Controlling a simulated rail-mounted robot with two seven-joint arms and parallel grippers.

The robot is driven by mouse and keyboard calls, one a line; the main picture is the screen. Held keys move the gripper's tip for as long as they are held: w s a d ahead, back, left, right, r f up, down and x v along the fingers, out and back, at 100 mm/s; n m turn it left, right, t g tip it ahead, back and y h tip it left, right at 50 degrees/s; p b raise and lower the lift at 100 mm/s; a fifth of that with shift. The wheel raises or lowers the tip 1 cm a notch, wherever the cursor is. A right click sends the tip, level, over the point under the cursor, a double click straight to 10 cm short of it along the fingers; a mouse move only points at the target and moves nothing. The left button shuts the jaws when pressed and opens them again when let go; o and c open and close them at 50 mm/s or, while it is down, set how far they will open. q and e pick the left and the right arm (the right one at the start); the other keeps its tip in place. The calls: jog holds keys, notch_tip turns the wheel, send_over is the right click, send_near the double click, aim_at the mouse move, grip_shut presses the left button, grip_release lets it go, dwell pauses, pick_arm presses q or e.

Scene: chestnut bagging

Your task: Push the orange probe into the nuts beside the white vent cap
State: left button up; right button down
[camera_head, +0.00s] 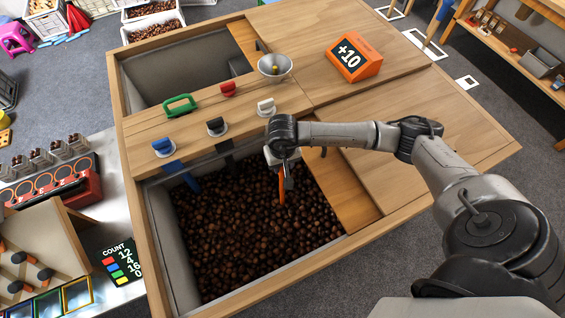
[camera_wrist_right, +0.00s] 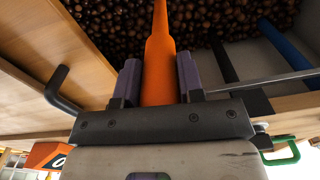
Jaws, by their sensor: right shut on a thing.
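My right gripper (camera_head: 281,160) is shut on the orange probe (camera_head: 282,188). The probe points down over the chestnuts (camera_head: 245,215) in the near bin; I cannot tell whether its tip is above the nuts or touching them. In the right wrist view the probe (camera_wrist_right: 160,55) stands out between both fingers (camera_wrist_right: 158,82), with the nuts (camera_wrist_right: 95,25) beyond; its far end is cut off by the frame edge. The white vent cap (camera_head: 266,106) sits on the wooden ledge behind the gripper. My left gripper is not in view.
A black cap (camera_head: 216,125), a blue cap (camera_head: 163,146) and a red cap (camera_head: 228,89) also stand on the ledge, near a green handle (camera_head: 180,105) and a metal bowl (camera_head: 275,66). The bin's wooden rim (camera_head: 255,275) surrounds the nuts.

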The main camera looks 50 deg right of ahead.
jog(key=shift+r, duration=0.15)
jog(key=shift+r+p, duration=0.3)
jog(key=shift+r, duration=0.3)
jog(key=shift+r+p, duration=0.5)
jog(key=shift+r, duration=0.75)
jog(key=shift+a, duration=0.1)
jog(key=shift+w+a+b, duration=0.3)
jog(key=shift+a+b, duration=0.05)
jog(key=shift+a, duration=0.55)
jog(key=shift+r, duration=0.15)
